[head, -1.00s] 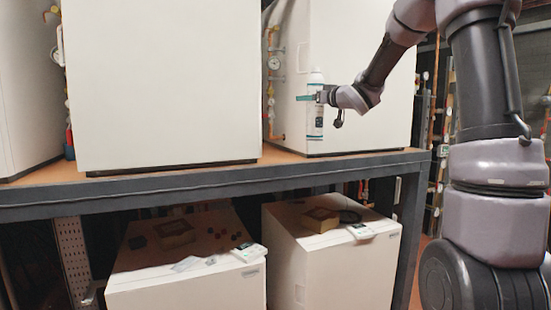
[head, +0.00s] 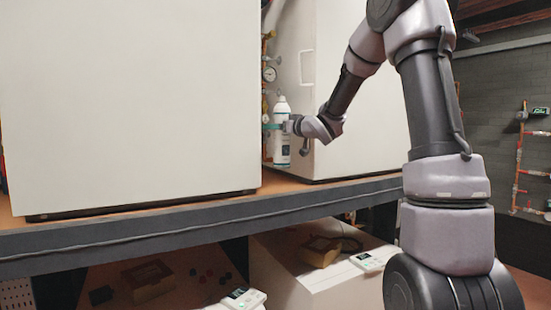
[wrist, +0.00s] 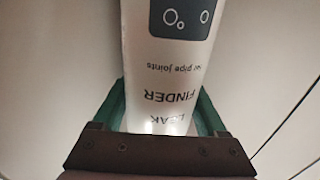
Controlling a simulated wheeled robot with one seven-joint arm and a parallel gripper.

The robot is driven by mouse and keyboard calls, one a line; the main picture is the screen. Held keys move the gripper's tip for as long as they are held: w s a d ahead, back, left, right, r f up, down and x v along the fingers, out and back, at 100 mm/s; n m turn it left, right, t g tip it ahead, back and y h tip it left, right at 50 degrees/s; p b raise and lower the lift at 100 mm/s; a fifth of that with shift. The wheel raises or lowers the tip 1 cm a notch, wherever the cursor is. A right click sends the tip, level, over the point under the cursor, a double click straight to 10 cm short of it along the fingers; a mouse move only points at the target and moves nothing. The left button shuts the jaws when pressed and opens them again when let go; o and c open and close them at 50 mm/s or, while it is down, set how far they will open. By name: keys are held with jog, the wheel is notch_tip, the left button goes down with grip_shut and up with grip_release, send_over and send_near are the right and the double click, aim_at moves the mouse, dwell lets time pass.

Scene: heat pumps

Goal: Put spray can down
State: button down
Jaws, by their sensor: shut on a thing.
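The spray can (head: 282,146) is white with a dark label and stands upright in the head view, in front of the gap between two large white units. In the wrist view the can (wrist: 168,75) shows a "LEAK FINDER" label, upside down. My gripper (head: 276,127) is shut around the can's upper body, with green fingers on both sides of it in the wrist view (wrist: 160,110). The can's base appears near the level of the wooden shelf top (head: 290,183). I cannot tell whether it touches.
A large white unit (head: 130,100) fills the left of the shelf, and another (head: 355,120) stands to the right behind my arm. Gauges and pipes (head: 269,74) run between them. Below are white units with a cardboard box (head: 320,252) and handheld devices (head: 368,262).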

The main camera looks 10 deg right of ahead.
aim_at(276, 143)
jog(key=shift+f, duration=3.1)
grip_release()
jog(key=shift+f, duration=0.1)
jog(key=shift+r, duration=0.2)
jog(key=v, duration=1.2)
